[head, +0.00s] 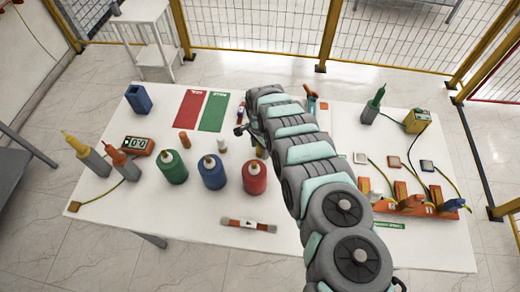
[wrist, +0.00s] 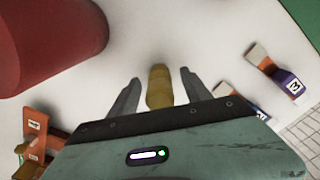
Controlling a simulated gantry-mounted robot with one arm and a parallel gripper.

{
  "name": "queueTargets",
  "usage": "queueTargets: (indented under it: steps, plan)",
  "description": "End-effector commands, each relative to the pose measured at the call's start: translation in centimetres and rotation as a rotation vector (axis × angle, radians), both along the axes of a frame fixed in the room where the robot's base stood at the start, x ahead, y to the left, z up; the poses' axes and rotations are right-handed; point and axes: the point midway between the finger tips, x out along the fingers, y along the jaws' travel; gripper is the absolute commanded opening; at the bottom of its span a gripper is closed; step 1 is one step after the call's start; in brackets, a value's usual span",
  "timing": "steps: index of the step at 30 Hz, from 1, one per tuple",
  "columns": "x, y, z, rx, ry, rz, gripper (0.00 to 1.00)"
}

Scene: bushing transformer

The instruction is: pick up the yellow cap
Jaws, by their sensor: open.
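The yellow cap (wrist: 158,90) is a small dull-yellow cylinder in the wrist view. It lies between the two fingers of my gripper (wrist: 160,76), with a gap on each side. The fingers are open and do not appear to touch it. The cap's near end is hidden by my gripper body. In the head view a small yellow piece (head: 260,152) shows beside my arm, right of a white cap (head: 222,145). My arm hides most of that area.
A red bottle-like cylinder (head: 254,176) stands close by and fills the upper left of the wrist view (wrist: 50,40). Blue (head: 212,172) and green (head: 172,167) ones stand left of it. An orange cap (head: 185,140) and red and green mats (head: 214,111) lie farther back.

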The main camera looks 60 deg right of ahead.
Motion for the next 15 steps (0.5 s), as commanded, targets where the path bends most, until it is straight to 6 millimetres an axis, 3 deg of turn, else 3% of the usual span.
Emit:
queueTargets:
  steps: [2,15]
  plan:
    - [0.00,0.01,0.00,0.000,0.000,0.000,0.56]
    - [-0.01,0.05,-0.02,0.001,0.000,0.000,0.21]
